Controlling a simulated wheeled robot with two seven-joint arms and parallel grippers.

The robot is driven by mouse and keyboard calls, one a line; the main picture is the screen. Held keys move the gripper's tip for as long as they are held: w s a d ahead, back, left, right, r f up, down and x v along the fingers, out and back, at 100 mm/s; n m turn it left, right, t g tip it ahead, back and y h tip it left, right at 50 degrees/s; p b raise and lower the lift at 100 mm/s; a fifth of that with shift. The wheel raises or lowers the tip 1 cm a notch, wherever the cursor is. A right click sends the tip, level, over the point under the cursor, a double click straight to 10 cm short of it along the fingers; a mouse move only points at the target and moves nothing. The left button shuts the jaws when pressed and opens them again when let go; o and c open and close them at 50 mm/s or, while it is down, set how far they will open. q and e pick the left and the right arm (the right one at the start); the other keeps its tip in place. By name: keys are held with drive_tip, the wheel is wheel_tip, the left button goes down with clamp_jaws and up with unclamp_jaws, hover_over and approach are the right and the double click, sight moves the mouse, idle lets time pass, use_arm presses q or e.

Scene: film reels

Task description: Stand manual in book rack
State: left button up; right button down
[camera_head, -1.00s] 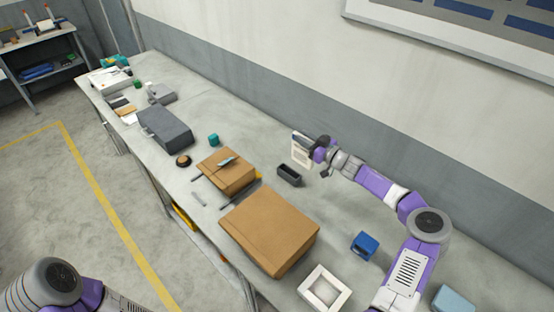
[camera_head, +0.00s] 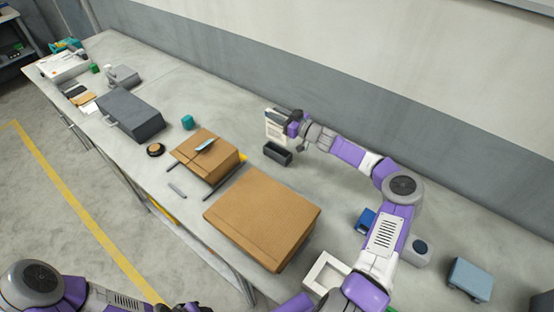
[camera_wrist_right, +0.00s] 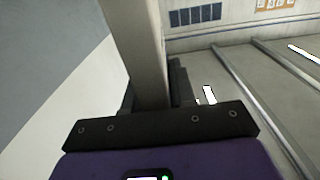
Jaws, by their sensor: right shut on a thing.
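The manual (camera_head: 274,131), a pale upright slab with a printed cover, is in my right gripper (camera_head: 290,122) near the wall side of the table. My right gripper is shut on it. In the right wrist view the manual (camera_wrist_right: 150,55) is a grey-beige slab rising from between the dark jaws. A small dark open-topped box (camera_head: 277,154), which looks like the book rack, stands on the table just below the manual in the head view. The manual appears above or behind it; I cannot tell whether they touch.
A large brown carton (camera_head: 262,225) and a smaller brown box (camera_head: 207,160) stand toward the table's front edge. A grey case (camera_head: 130,115) is farther left. A white square frame (camera_head: 325,272) and a blue item (camera_head: 366,220) are near my right arm. Bare table lies behind the cartons.

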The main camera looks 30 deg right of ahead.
sight(278, 135)
wheel_tip(278, 135, down, 10)
drive_tip(key=c, duration=0.9)
unclamp_jaws()
drive_tip(key=v, duration=1.2)
drive_tip(key=shift+r, duration=0.1)
